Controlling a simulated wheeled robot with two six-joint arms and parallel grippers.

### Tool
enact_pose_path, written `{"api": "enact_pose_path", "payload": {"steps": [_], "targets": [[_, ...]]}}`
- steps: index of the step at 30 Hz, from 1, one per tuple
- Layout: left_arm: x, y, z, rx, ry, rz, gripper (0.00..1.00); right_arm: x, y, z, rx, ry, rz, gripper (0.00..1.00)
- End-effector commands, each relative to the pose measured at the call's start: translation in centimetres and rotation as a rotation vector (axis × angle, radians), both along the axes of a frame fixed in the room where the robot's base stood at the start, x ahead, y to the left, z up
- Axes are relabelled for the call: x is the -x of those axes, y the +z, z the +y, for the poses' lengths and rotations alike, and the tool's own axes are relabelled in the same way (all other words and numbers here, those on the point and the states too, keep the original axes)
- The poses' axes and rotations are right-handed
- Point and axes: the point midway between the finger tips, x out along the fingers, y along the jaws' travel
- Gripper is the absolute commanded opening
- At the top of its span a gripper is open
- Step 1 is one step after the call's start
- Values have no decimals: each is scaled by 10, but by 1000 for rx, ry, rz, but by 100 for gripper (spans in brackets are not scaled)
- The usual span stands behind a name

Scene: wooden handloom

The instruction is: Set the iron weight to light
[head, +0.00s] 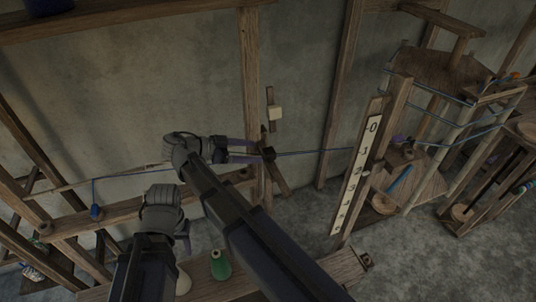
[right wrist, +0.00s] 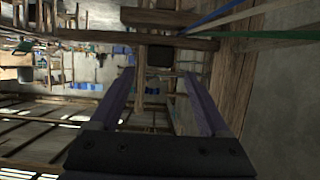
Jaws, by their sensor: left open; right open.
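A small dark block (head: 268,153), which looks like the iron weight, sits on a short slanted wooden bar (head: 276,178) by the upright post. In the right wrist view the dark block (right wrist: 160,56) shows ahead, between the lines of my fingers and apparently just beyond their tips. My right gripper (head: 258,151) is open, its two purple fingers pointing at the block; contact cannot be told. It also shows in the right wrist view (right wrist: 159,76). My left gripper (head: 184,232) is open and low at the left, away from the block, its fingers mostly hidden.
A pale block (head: 275,113) sits on a wooden piece above the dark block. A numbered white scale (head: 357,175) stands right of it. A blue cord (head: 315,153) runs between them. A green cone (head: 220,265) stands below my right arm. A blue weight (head: 96,212) hangs at left.

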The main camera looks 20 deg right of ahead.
Motion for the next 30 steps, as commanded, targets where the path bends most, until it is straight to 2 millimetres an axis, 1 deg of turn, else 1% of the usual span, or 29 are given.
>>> {"api": "enact_pose_path", "payload": {"steps": [1,6,9,13,18,25,26,30], "targets": [[0,-6,0,0,0,0,50,2,-6,-8,0,-2,0,80],[0,-17,0,0,1,0,50,3,-17,-32,-1,-1,2,80],[0,-22,0,0,1,0,50,4,-22,-45,-1,-1,2,80],[0,-26,0,0,1,0,50,4,-26,-57,-1,-1,2,80],[0,-27,0,0,1,0,50,4,-27,-64,-2,1,3,80],[0,-27,0,0,1,0,50,4,-27,-64,-2,2,2,80],[0,-27,0,0,1,0,50,4,-27,-64,-2,2,2,79],[0,-27,0,0,1,0,50,4,-27,-64,-2,2,2,63]]}}
